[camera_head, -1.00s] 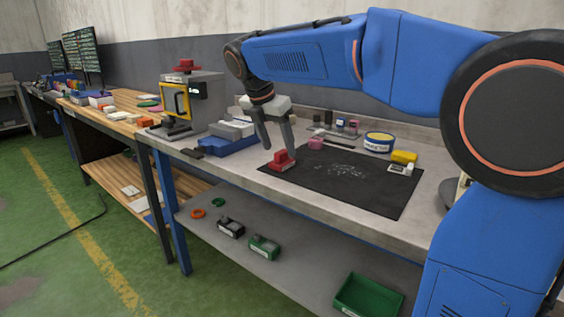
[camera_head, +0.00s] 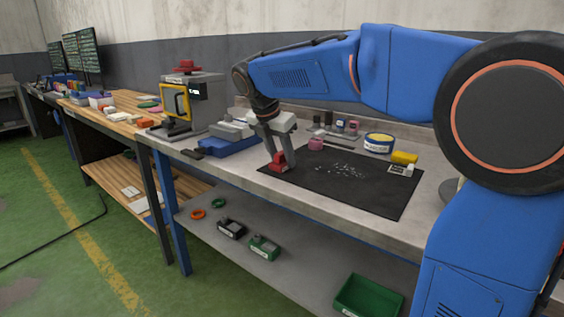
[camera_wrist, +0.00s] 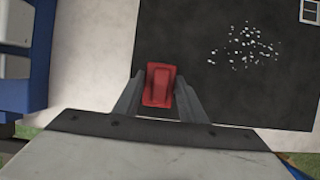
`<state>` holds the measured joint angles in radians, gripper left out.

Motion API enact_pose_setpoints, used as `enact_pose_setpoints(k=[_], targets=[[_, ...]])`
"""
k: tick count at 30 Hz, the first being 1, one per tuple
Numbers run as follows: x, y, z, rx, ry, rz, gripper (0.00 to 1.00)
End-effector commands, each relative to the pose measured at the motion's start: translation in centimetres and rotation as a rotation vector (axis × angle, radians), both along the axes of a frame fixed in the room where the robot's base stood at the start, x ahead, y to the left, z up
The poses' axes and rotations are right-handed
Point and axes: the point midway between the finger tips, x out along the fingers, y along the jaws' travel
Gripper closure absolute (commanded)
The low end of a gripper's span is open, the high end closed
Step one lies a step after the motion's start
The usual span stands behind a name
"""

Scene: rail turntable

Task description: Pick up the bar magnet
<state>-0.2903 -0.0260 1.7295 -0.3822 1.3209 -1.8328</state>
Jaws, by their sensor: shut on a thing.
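The bar magnet, as I take it, is a red block with a raised ridge (camera_head: 278,167) at the left front corner of the black mat (camera_head: 345,192). My gripper (camera_head: 280,157) points down with one finger on each side of it and is shut on it. In the wrist view the red magnet (camera_wrist: 159,84) sits between the two grey fingers (camera_wrist: 159,90), near the mat's left edge. Its sides are partly hidden by the fingers. It appears to be at mat level; I cannot tell any gap beneath it.
White specks (camera_head: 348,171) lie on the mat. A blue tray (camera_head: 230,147) and a grey machine (camera_head: 200,100) are to the left. The mat's front is clear.

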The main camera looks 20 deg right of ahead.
Motion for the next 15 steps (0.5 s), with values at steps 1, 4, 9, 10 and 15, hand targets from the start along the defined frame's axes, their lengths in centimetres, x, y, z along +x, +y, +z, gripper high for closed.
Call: enact_pose_setpoints(k=[1,4,9,10,15], targets=[[0.0,0.0,0.0,0.0,0.0,0.0,0.95],[0.0,0.0,0.2,0.001,-0.001,0.0,0.95],[0.1,0.0,2.1,0.001,-0.003,-0.001,0.95],[0.0,0.0,2.6,0.001,-0.003,-0.001,0.95],[0.0,0.0,5.8,0.001,-0.003,-0.001,0.95]])
